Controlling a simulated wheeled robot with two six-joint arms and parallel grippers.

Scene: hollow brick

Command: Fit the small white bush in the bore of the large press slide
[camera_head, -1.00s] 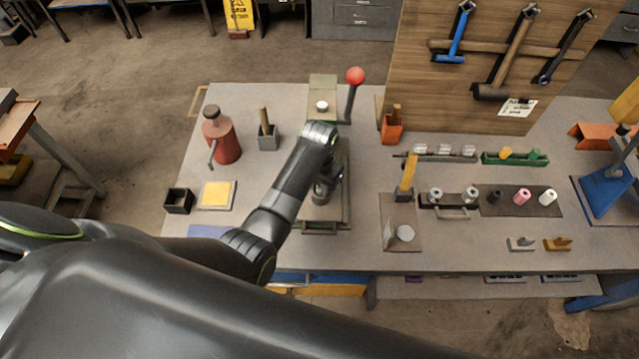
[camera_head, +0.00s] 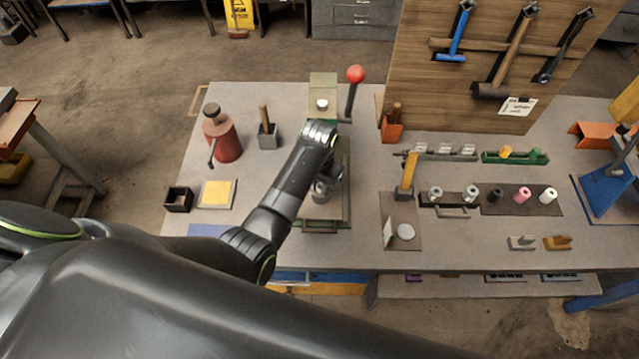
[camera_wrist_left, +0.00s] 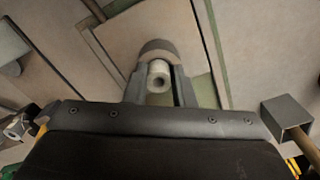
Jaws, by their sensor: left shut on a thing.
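My left gripper (camera_head: 321,190) is over the base of the press (camera_head: 323,84), mostly hidden under my own arm. A rounded grey-brown part (camera_wrist_left: 158,47) lies just beyond the bush, against the fingertips. I cannot tell whether it is the large press slide, or whether the bush touches it or sits in it. No bore shows clearly in either view. My right gripper is not in view.
The red-knobbed lever (camera_head: 355,76) rises beside the press. A red oil can (camera_head: 222,136) and a grey block with a wooden handle (camera_head: 268,135) stand to the left. A rack (camera_head: 448,201) and a dark mat (camera_head: 510,202) with several bushes are to the right.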

